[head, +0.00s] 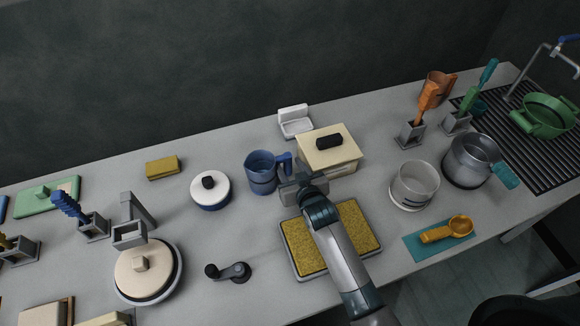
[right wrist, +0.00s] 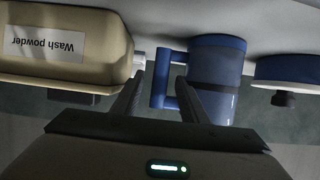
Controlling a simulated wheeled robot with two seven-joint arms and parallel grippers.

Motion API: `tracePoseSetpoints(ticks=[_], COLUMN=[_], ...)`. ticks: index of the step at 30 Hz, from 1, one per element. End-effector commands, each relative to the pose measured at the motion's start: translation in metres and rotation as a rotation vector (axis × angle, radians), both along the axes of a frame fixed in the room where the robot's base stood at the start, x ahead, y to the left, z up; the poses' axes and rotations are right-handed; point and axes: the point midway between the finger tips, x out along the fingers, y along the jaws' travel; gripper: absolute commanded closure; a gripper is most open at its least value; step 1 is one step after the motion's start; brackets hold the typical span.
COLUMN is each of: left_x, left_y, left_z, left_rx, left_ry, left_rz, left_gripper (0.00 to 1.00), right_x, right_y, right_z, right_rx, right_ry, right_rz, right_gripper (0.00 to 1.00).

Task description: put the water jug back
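The blue water jug (head: 262,172) stands upright on the grey worktop, its handle on the right side. My right gripper (head: 288,186) is at the handle, coming from the front right. In the right wrist view, which is upside down, the jug (right wrist: 215,75) shows with its handle (right wrist: 160,80) between the two spread fingers of my right gripper (right wrist: 160,90). The fingers look open, with gaps on both sides of the handle. My left gripper is not in view.
A cream wash powder box (head: 334,155) stands close right of the jug. A white lidded pot (head: 211,192) stands left. A tray with an ochre mat (head: 296,276) lies under my right arm. A white soap dish (head: 294,124) stands behind. Free worktop lies front left of the jug.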

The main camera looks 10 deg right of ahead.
Motion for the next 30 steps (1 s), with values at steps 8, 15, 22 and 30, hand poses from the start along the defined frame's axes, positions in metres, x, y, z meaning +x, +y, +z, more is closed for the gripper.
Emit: tracePoseSetpoints(ticks=[8,15,22,30], left_x=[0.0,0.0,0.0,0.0], left_y=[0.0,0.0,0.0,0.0], left_z=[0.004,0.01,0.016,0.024], left_rx=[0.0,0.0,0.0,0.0], left_ry=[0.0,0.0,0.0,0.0], left_rz=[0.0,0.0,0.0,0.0], left_gripper=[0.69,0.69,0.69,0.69], right_x=[-0.003,-0.01,-0.017,-0.025], right_y=[-0.001,-0.002,-0.003,-0.005], right_z=[0.003,0.006,0.009,0.012], right_rx=[0.0,0.0,0.0,0.0], right_ry=[-0.001,0.0,0.0,-0.001], right_rz=[0.0,0.0,0.0,0.0], right_gripper=[0.6,0.6,0.6,0.6])
